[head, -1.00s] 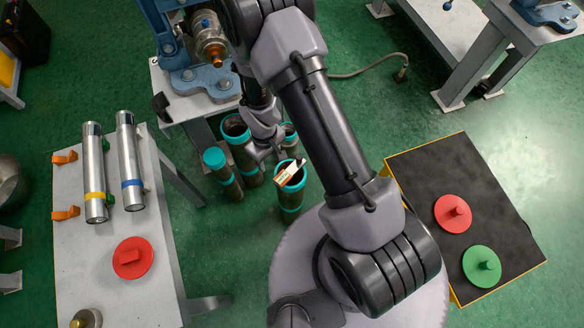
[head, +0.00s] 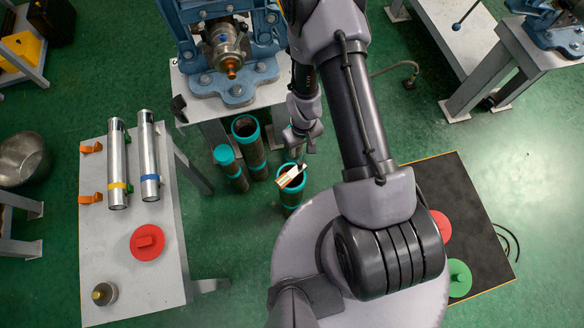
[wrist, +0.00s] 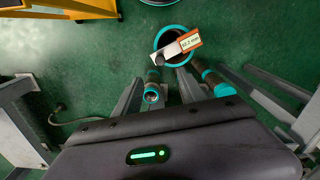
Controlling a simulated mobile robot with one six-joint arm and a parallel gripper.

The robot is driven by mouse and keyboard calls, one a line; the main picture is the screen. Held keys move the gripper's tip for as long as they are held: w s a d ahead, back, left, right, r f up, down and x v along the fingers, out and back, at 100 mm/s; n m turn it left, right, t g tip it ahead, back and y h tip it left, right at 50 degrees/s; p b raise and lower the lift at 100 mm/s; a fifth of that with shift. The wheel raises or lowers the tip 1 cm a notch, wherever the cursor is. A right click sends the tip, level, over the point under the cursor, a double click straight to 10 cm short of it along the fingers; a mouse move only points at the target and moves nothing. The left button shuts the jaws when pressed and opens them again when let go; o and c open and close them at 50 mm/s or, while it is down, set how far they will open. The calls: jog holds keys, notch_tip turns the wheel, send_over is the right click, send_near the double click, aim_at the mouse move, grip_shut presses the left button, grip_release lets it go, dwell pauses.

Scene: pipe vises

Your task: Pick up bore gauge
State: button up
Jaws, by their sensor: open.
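What looks like the bore gauge (head: 291,175) is a pale bar with an orange-edged label. It lies tilted across the mouth of a teal-rimmed pipe (head: 291,203) standing on the floor. My gripper (head: 302,148) is open and empty, above and slightly right of the bore gauge in the head view.
More teal-rimmed pipes (head: 246,127) stand close left of the gauge's pipe. A blue vise (head: 237,88) is on a bench behind. A left table (head: 160,290) carries two metal tubes (head: 148,160) and a red disc (head: 147,242). A dark mat (head: 470,200) lies right.

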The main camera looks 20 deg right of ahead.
aim_at(300, 163)
notch_tip(300, 163, down, 14)
jog(key=b, duration=1.2)
jog(key=shift+r, duration=0.35)
grip_shut()
jog(key=shift+s, duration=0.1)
